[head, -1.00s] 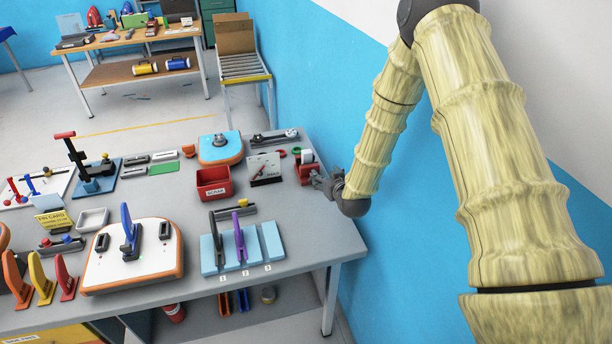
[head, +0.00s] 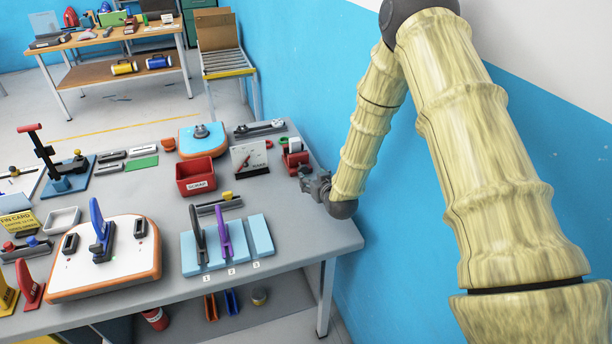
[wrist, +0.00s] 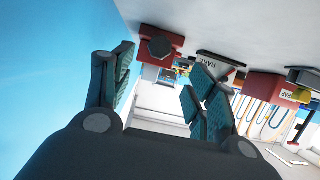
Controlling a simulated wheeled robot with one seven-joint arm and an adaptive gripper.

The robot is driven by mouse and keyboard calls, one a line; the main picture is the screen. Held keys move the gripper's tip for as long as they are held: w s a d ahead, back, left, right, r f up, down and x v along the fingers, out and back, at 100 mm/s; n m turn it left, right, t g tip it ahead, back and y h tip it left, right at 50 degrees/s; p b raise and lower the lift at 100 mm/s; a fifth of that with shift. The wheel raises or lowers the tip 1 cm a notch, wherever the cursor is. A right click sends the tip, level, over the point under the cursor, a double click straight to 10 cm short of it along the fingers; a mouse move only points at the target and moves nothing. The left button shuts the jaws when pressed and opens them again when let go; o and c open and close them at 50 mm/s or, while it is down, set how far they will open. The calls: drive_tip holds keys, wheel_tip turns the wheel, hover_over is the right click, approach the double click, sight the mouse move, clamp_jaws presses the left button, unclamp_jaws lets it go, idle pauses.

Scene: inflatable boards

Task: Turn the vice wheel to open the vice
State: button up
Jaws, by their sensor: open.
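The red vice (head: 295,158) stands near the right edge of the workbench, toward the back, with a green and white ring-like piece by its top. In the wrist view, which looks upside down, the red vice (wrist: 172,44) shows with a dark faceted round part (wrist: 158,47), probably its wheel, facing me. My gripper (head: 307,176) is at the bench's right edge, in front of the vice and apart from it. In the wrist view my gripper (wrist: 160,85) has its teal-padded fingers spread with nothing between them. The vice's jaw gap cannot be made out.
A white RAKE panel (head: 250,158) and a red SCRAP bin (head: 195,176) stand left of the vice. Light blue slotted boards (head: 228,245) lie nearer the front. The bench's front right corner is bare.

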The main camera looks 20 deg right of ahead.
sight(304, 170)
drive_tip(key=shift+p+x, duration=1.9)
drive_tip(key=shift+x, duration=3.4)
drive_tip(key=c, duration=1)
drive_tip(key=shift+d, duration=0.2)
drive_tip(key=shift+a+f, duration=0.1)
drive_tip(key=shift+a, duration=0.05)
